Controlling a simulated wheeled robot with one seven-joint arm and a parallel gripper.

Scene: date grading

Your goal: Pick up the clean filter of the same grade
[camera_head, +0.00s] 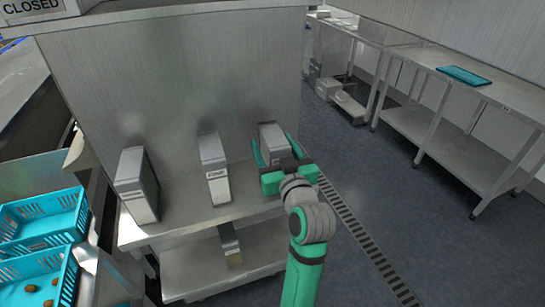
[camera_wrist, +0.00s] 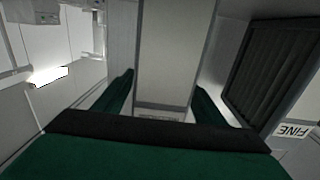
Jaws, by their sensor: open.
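Three upright grey box-shaped filters stand on the steel shelf (camera_head: 185,223): a left one (camera_head: 137,185), a middle one (camera_head: 213,165) with a small label, and a right one (camera_head: 273,142). My gripper (camera_head: 271,139) is open at the right filter, with one finger on each side of it. In the wrist view a pale box face (camera_wrist: 175,50) lies between the open fingers, with its lower label partly hidden by my gripper. Beside it on the right is a filter with a dark pleated face (camera_wrist: 272,70), and a label there reads FINE, upside down. I cannot tell whether the fingers touch the box.
A steel panel (camera_head: 190,75) rises behind the filters. Another grey box (camera_head: 230,243) is at the lower shelf. Blue crates (camera_head: 40,222) with a few dates stand at left. A steel table (camera_head: 500,92) with a blue tray (camera_head: 463,75) is at right. The floor between is clear.

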